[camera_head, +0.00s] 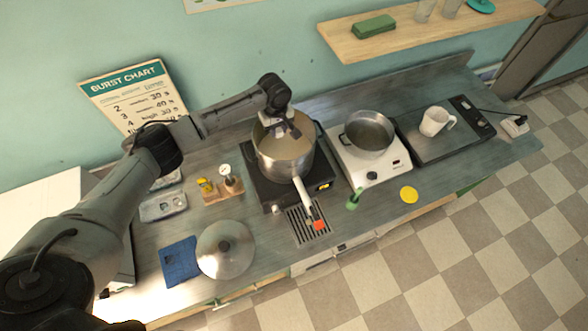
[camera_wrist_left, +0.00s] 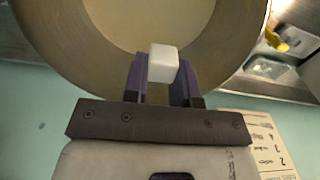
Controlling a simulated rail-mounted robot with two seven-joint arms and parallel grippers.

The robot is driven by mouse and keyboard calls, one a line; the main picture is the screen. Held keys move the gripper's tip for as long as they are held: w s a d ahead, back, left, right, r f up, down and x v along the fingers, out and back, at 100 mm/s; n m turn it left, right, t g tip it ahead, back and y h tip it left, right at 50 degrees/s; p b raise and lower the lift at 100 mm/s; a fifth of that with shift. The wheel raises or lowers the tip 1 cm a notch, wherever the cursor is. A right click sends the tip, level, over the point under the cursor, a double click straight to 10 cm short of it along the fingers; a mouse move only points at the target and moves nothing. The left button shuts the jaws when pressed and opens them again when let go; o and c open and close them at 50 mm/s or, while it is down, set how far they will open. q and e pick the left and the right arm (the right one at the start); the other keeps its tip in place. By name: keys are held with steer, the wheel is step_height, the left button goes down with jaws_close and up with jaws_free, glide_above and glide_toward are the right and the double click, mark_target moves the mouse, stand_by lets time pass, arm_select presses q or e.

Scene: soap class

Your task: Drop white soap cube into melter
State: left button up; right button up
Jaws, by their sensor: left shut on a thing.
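The white soap cube (camera_wrist_left: 163,63) is held between the purple fingers of my left gripper (camera_wrist_left: 165,78) in the left wrist view. Behind it is the wide round inside of the melter pot (camera_wrist_left: 95,25). In the head view the melter is a steel pot (camera_head: 285,160) with a handle, standing on a black hot plate. My left gripper (camera_head: 284,126) is over the pot's far side there. The cube is hard to make out in the head view. My right gripper is not in view.
A smaller pot (camera_head: 369,135) on a white hot plate (camera_head: 372,170) and a white mug (camera_head: 437,121) stand right of the melter. A wooden stand with a gauge (camera_head: 226,185) sits left of the melter.

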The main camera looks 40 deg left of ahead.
arm_select(q)
steer(key=o, duration=1)
steer(key=shift+c, duration=0.2)
step_height(320, 180, up, 14)
steer(key=b, duration=0.2)
stand_by(0.4)
